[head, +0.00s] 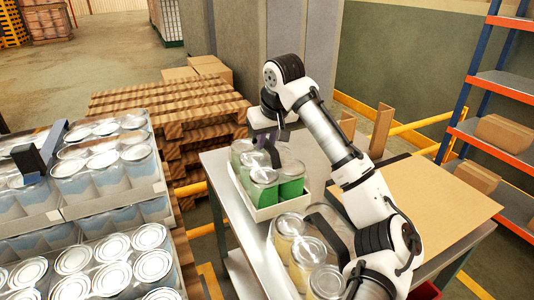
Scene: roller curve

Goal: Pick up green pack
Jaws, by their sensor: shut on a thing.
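The green pack is a white tray (263,213) of green cans with silver lids, upright at the left part of the metal table (217,170). My gripper (266,147) comes down over the pack from above and is shut on it at its dark top handle. The arm and the gripper's body hide part of the grip and the pack's far side. I cannot tell whether the tray's bottom touches the table.
A pack of yellow cans (296,248) with a grey handle stands close in front of the green pack. Blue can packs (95,180) fill the left side. Wooden pallets (165,108) lie behind. A flat cardboard sheet (425,200) covers the table's right. Orange-and-blue shelving (490,85) stands at right.

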